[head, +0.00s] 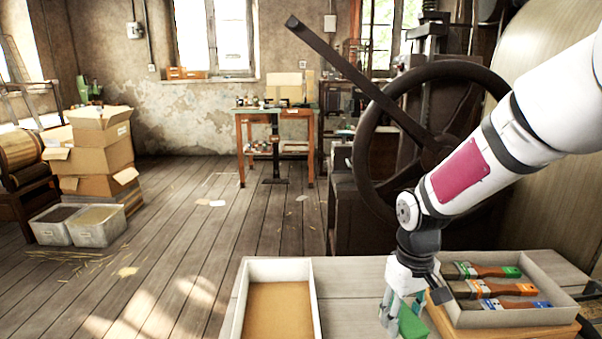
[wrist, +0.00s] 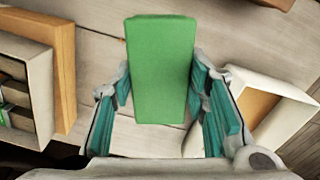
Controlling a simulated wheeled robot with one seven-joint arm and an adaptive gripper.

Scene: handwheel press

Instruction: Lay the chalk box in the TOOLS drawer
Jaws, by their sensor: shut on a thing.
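The chalk box, a plain green block (wrist: 160,70), is between the two teal-padded fingers of my gripper (wrist: 161,95) in the wrist view. My gripper is shut on it. In the head view, my gripper (head: 401,312) is low at the bottom right, and part of the green box (head: 411,324) shows beside its fingers. A drawer-like tray with several brushes (head: 553,318) is right of my gripper; it shows at the left in the wrist view (wrist: 42,85). An open white-walled tray with a bare tan floor (head: 314,300) is to the left. I see no readable TOOLS label.
Both trays are on a pale plank tabletop (head: 355,285), with bare planks between them. A large dark handwheel with a long bar (head: 365,135) rises behind my arm. Cardboard boxes (head: 100,155) and grey bins (head: 97,228) are on the floor at the left.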

